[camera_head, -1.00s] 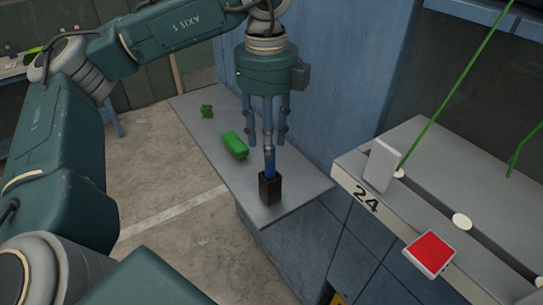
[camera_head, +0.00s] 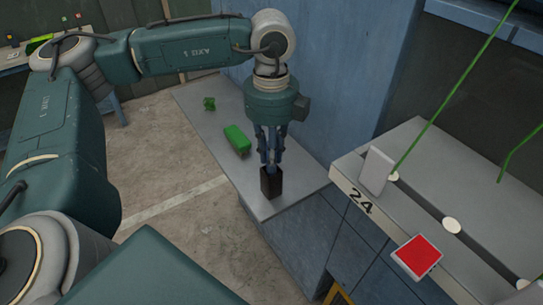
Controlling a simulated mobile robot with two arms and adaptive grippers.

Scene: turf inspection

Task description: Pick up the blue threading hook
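The blue threading hook (camera_head: 271,168) stands upright in a small black holder (camera_head: 271,184) on the grey shelf. Only a little of its blue shows just above the holder; the fingers hide most of it. My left gripper (camera_head: 271,163) points straight down over the holder, its fingers drawn together around the hook. It looks shut on the hook, which is still in the holder. My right gripper is not in view.
A green block (camera_head: 237,139) and a small green piece (camera_head: 209,103) lie on the grey shelf (camera_head: 222,160) behind the holder. A blue wall stands close behind my gripper.

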